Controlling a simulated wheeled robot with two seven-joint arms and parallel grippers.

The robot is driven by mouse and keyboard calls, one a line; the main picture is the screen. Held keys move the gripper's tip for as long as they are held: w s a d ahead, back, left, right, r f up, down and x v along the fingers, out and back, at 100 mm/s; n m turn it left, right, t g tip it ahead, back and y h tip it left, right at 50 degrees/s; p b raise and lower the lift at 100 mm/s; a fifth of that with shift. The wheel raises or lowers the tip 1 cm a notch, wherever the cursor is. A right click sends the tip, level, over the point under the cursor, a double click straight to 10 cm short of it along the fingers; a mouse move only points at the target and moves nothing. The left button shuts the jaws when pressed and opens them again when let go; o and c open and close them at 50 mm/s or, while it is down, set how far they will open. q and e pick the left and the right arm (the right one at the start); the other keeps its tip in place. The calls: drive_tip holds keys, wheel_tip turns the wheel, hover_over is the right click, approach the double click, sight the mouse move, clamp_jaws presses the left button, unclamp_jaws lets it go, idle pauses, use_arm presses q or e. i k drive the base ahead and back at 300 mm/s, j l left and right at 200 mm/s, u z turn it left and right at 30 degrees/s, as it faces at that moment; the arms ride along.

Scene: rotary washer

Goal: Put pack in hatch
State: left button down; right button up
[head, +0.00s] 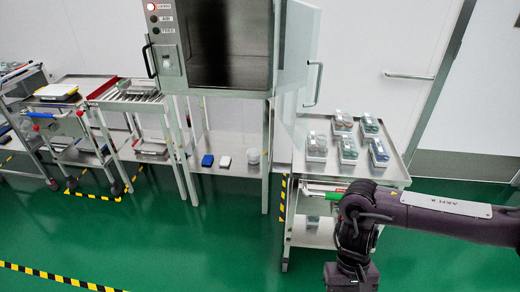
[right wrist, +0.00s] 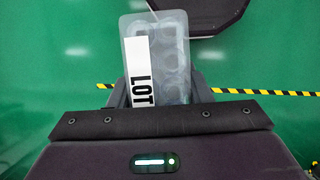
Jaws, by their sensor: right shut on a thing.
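A clear plastic pack (right wrist: 172,60) with a white label reading LOT fills the upper middle of the right wrist view. My right gripper (right wrist: 160,92) is shut on its near end. In the head view my right gripper (head: 350,278) hangs low at the bottom edge, in front of the right-hand cart; the pack is hidden there. The steel cabinet with the hatch (head: 230,45) stands at the back centre. Its front is dark, and a panel with a handle (head: 300,50) stands out at its right side. My left gripper is out of view.
Several similar packs (head: 345,148) stand on the steel cart (head: 395,172) at right. A blue item (head: 207,160) and white items lie on the shelf under the cabinet. A roller table (head: 125,97) and trolleys stand at left. Green floor in front is clear.

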sight(226, 74)
drive_tip(key=i+j+z, duration=0.4)
drive_tip(key=j+z, duration=0.25)
drive_tip(key=i+j+z, duration=0.15)
drive_tip(key=j+z, duration=0.15)
